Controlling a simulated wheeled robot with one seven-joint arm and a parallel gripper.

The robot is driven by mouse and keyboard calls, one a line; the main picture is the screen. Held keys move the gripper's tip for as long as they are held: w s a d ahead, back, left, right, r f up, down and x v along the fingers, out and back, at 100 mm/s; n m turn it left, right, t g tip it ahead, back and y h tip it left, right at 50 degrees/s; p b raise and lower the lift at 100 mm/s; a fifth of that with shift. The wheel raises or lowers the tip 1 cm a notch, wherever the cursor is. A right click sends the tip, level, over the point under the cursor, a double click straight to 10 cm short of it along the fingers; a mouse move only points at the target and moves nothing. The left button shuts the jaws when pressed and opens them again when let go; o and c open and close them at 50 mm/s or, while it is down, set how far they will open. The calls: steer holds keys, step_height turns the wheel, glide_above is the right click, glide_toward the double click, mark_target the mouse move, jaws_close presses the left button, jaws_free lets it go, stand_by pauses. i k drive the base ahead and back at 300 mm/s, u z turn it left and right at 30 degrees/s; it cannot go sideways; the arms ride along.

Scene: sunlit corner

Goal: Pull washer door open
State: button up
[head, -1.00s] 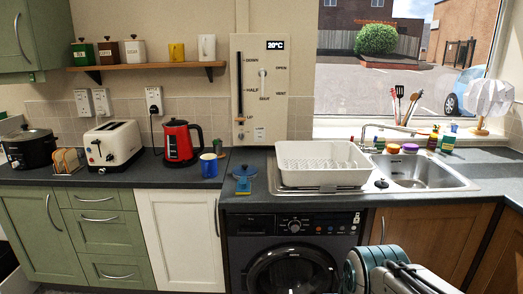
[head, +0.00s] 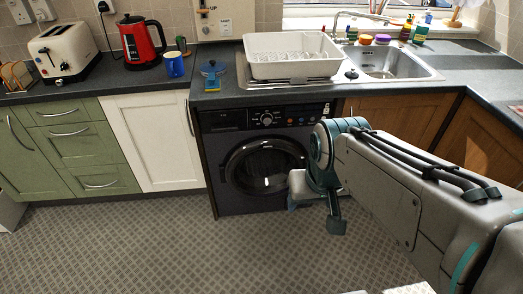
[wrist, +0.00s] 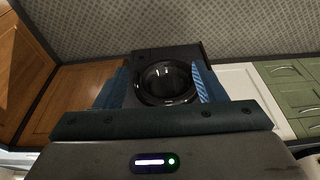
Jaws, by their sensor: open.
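The dark washing machine (head: 212,155) stands under the worktop, between the white cupboard and the wooden cupboards. Its round glass door (head: 255,168) faces me and looks shut. My arm covers the machine's right edge in the head view. My gripper is mostly hidden there behind my arm, with a bit of blue low by the door's right side. In the wrist view my gripper (wrist: 160,88) is open and empty, its two blue fingers apart. The door (wrist: 165,84) shows between the fingers, beyond them, with a gap. The door's handle is not clear in either view.
A white cupboard (head: 158,140) and green drawers (head: 80,145) stand to the left, wooden cupboards (head: 395,118) to the right. The patterned floor (head: 150,245) in front of the machine is clear. A white dish rack (head: 290,68) sits on the worktop above.

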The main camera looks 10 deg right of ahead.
mark_target(264, 169)
steer(key=z, duration=0.2)
steer(key=i, duration=1.05)
steer(key=u, duration=0.15)
